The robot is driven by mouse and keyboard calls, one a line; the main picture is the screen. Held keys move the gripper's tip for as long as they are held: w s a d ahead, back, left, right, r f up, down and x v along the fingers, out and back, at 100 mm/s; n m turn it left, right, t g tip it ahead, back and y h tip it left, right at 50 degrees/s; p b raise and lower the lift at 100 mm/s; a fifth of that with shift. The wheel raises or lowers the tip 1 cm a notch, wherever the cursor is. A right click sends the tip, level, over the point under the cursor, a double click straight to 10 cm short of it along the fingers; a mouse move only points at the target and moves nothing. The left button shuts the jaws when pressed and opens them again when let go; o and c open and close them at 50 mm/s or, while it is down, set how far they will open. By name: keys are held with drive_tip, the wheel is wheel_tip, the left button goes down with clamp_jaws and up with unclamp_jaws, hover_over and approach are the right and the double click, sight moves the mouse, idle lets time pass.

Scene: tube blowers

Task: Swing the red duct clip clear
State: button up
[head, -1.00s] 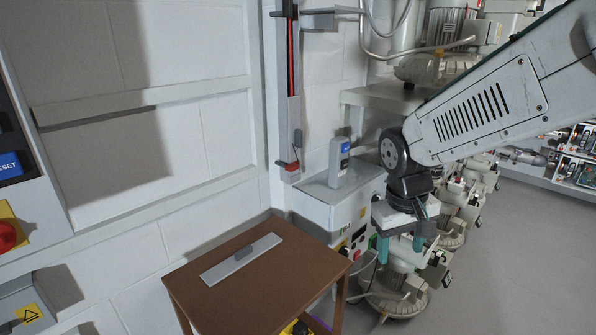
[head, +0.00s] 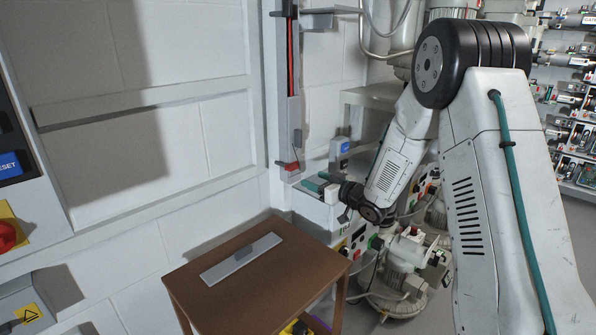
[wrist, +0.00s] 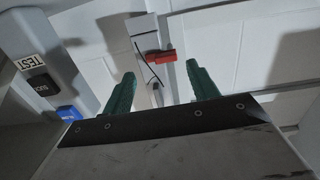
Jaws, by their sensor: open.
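The red duct clip (head: 290,168) sits at the lower end of the narrow grey upright duct (head: 294,120) on the wall. In the wrist view the red clip (wrist: 160,55) lies across the duct's end, just beyond and between the fingertips. My gripper (head: 314,181) points left towards the clip, close to it, with green fingers apart. In the wrist view my gripper (wrist: 161,72) is open, with nothing between its fingers. The clip appears apart from the fingers.
A grey and white device with a blue panel (head: 338,148) stands on the cabinet beside my gripper. A brown table (head: 230,300) with a flat grey bar (head: 241,258) is below. Motors and pipes crowd the right behind my arm.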

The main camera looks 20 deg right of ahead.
sight(295, 168)
drive_tip(key=shift+y, duration=0.3)
drive_tip(key=x, duration=0.2)
drive_tip(key=r+x, duration=0.1)
drive_tip(key=x, duration=0.4)
drive_tip(key=shift+w+a+r, duration=0.15)
drive_tip(key=shift+w+a, duration=0.1)
drive_tip(key=shift+a, duration=0.1)
drive_tip(key=c, duration=1)
